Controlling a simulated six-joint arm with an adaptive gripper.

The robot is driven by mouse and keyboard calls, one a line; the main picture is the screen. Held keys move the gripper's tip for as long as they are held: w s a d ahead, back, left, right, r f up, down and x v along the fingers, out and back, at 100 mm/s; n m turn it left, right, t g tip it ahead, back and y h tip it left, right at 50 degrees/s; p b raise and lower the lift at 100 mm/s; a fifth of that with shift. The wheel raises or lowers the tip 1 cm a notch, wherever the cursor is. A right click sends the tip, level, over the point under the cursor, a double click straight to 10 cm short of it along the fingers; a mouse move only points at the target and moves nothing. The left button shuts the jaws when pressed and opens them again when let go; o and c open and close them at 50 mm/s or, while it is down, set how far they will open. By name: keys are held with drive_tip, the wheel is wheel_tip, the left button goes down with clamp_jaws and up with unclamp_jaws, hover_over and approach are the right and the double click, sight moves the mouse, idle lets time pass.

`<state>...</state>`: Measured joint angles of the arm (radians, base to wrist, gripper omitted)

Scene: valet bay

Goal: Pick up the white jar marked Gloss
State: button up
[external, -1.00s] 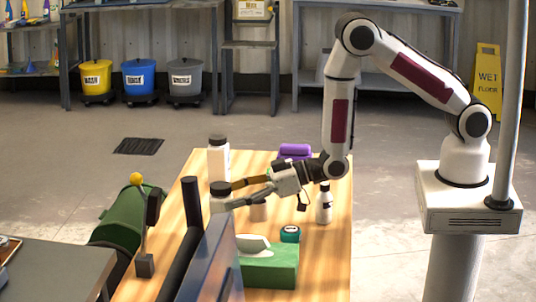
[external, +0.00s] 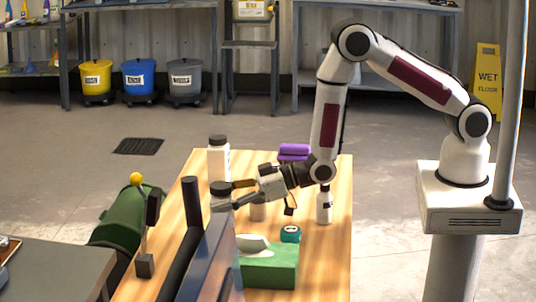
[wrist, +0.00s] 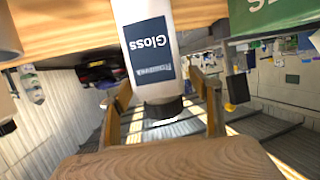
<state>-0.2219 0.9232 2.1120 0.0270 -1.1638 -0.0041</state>
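The white jar marked Gloss (wrist: 150,45) has a dark blue label and a black cap; it appears upside down in the wrist view. In the external view it appears to be the white jar (external: 220,204) near the left of the wooden table, partly hidden by my gripper. My gripper (external: 235,194) is open and empty, its fingers pointing left at this jar. In the wrist view my two fingers (wrist: 164,90) lie on either side of the jar near its cap, with a gap visible on the right. I cannot tell how deep the jar sits between them.
A taller white bottle (external: 218,160) stands behind the jar. A green tissue box (external: 270,268), teal tin (external: 290,234) and purple roll (external: 293,152) share the table (external: 325,262).

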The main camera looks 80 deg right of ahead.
drive_tip(key=c, duration=1.5)
drive_tip(key=shift+r, duration=0.25)
drive_tip(key=shift+r, duration=4.8)
